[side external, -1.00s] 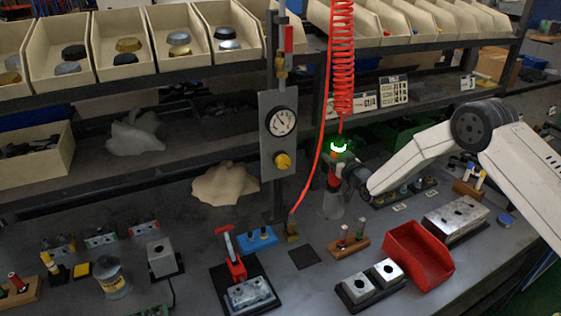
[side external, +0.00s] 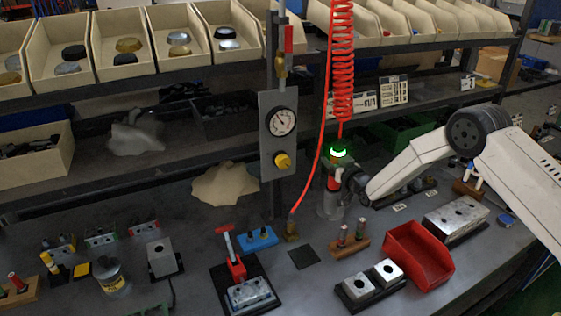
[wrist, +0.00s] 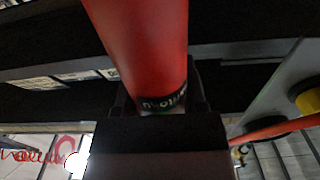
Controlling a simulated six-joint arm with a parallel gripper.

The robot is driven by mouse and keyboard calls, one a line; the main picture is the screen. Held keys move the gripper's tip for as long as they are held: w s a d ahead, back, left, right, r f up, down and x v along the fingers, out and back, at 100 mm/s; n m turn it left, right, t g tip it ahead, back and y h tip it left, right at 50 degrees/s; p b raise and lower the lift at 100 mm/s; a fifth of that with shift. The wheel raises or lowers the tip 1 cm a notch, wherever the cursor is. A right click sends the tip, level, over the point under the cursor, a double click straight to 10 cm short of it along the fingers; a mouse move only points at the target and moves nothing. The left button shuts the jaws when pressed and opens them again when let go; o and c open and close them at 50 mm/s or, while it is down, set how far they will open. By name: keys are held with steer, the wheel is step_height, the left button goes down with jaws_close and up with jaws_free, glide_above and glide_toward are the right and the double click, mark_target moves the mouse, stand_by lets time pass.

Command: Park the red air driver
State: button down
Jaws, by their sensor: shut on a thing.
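The red air driver (side external: 333,182) hangs upright under the red coiled hose, with a green glowing ring at its top. My gripper (side external: 346,176) is shut on it from the right. In the wrist view the driver's red body (wrist: 145,45) fills the upper middle, between the dark jaws (wrist: 160,100). A grey, translucent-looking cup-shaped holder (side external: 331,206) stands on the bench directly below the driver. The driver's lower end is at the holder's mouth; how deep it sits inside I cannot tell. The driver's tip is hidden.
A gauge panel (side external: 279,135) on a post stands just left of the driver, and a red air line (side external: 312,180) runs down beside it. A red bin (side external: 419,256), a wooden rack (side external: 349,243) and metal blocks (side external: 371,284) lie in front. A shelf edge is behind.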

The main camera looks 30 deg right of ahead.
mark_target(342, 150)
steer(key=shift+r, duration=0.1)
steer(key=shift+c, duration=0.7)
jaws_free()
steer(key=shift+o, duration=0.4)
steer(key=shift+f, duration=0.3)
steer(key=shift+s+r, duration=0.15)
steer(key=shift+s, duration=1.4)
steer(key=r, duration=0.1)
steer(key=s+r, duration=0.1)
steer(key=r, duration=0.1)
steer(key=s+r, duration=0.1)
steer(key=r, duration=0.1)
steer(key=shift+r, duration=1.05)
